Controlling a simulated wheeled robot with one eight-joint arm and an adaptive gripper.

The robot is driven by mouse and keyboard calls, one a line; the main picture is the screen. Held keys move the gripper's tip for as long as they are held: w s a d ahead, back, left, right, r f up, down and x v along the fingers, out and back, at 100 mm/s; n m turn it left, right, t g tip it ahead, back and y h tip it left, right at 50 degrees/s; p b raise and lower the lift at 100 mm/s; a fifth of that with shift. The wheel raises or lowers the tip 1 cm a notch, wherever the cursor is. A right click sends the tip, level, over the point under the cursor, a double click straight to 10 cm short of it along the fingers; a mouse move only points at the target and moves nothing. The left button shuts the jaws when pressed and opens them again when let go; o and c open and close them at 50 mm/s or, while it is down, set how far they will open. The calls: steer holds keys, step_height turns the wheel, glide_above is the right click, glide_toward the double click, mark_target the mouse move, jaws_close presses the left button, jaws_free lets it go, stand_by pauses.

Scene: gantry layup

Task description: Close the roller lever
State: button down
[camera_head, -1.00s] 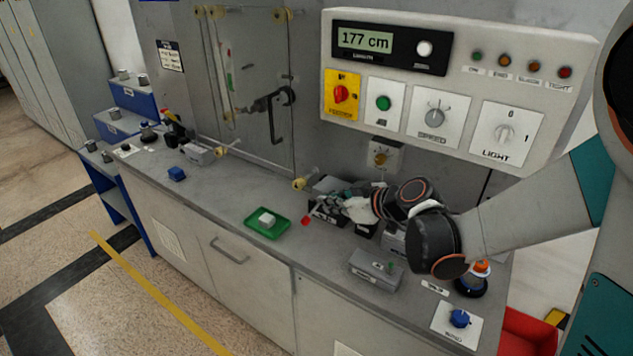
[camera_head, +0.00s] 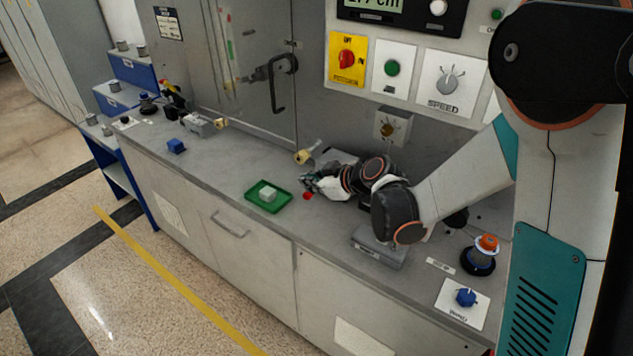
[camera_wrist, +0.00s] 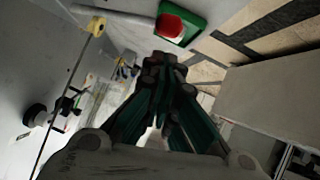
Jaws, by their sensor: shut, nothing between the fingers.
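A red knob (camera_head: 307,196) shows just in front of my fingertips, above the worktop. In the wrist view the red knob (camera_wrist: 171,25) sits at the end of a pale grey rod (camera_wrist: 115,14); this looks like the roller lever. The lever's pivot cannot be made out. My gripper (camera_head: 308,182) is shut and empty, low over the worktop and close beside the knob. In the wrist view my gripper's tips (camera_wrist: 165,64) are together, just below the knob in the picture. I cannot tell whether they touch it.
A green tray (camera_head: 284,204) with a pale block (camera_head: 268,195) lies left of the knob. A grey box (camera_head: 375,252) is under my forearm. A yellow fitting (camera_head: 304,157) projects behind my gripper. An orange-topped button (camera_head: 488,242) and blue knob (camera_head: 466,297) stand at right.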

steer(key=shift+w+f, duration=0.2)
steer(key=shift+f, duration=0.5)
step_height(320, 180, down, 3)
steer(key=shift+s+a+r+b, duration=0.15)
steer(key=shift+r+b, duration=0.05)
steer(key=shift+b, duration=1)
